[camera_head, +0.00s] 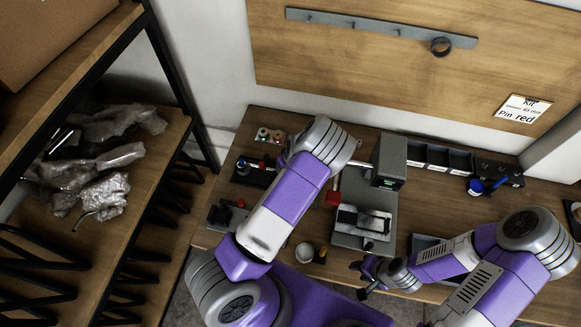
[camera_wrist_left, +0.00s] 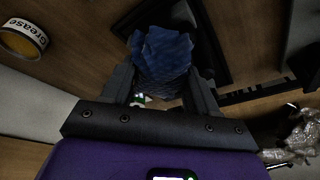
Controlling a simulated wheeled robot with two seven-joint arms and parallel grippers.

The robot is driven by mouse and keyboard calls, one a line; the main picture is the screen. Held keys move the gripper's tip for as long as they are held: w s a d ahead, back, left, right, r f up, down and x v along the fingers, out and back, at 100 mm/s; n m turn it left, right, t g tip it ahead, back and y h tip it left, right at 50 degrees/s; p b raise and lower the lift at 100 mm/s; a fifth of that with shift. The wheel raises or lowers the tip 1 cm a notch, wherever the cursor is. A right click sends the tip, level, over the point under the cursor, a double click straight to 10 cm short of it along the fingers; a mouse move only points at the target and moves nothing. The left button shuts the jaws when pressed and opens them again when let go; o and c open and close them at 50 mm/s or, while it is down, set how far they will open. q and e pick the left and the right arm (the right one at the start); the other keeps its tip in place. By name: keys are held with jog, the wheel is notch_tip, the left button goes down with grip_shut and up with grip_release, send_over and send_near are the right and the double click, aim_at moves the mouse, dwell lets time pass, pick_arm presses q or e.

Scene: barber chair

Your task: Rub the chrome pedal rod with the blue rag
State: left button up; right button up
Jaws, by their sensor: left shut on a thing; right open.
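The blue rag (camera_wrist_left: 163,55) shows in the left wrist view, crumpled between the two dark fingers of my left gripper (camera_wrist_left: 163,85), which is shut on it. In the head view my left gripper and the rag are hidden behind my left arm. My right gripper (camera_head: 361,280) is open and empty above the front edge of the bench, below the grey fixture (camera_head: 380,235). I cannot make out the chrome pedal rod with certainty in either view.
A shelf with plastic-wrapped parts (camera_head: 100,190) stands at left. The left wrist view shows a grease tin (camera_wrist_left: 23,40).

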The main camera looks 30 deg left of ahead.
pick_arm(q)
jog(key=shift+s+a+f+b, duration=0.1)
jog(key=shift+a+b, duration=0.05)
jog(key=shift+a, duration=0.4)
jog(key=shift+s+a+b, duration=0.1)
jog(key=shift+a+b, duration=0.05)
jog(key=shift+a, duration=0.4)
pick_arm(e)
jog(key=shift+f, duration=0.4)
jog(key=shift+d, duration=0.15)
pick_arm(q)
jog(key=shift+a, duration=0.15)
notch_tip(320, 180, up, 6)
jog(key=p, duration=0.4)
jog(key=shift+f, duration=0.25)
jog(key=shift+r, duration=0.3)
pick_arm(e)
notch_tip(320, 180, up, 4)
jog(key=shift+r, duration=0.2)
pick_arm(q)
jog(key=shift+r+p, duration=0.9)
jog(key=shift+r, duration=0.65)
pick_arm(e)
jog(key=shift+r, duration=0.85)
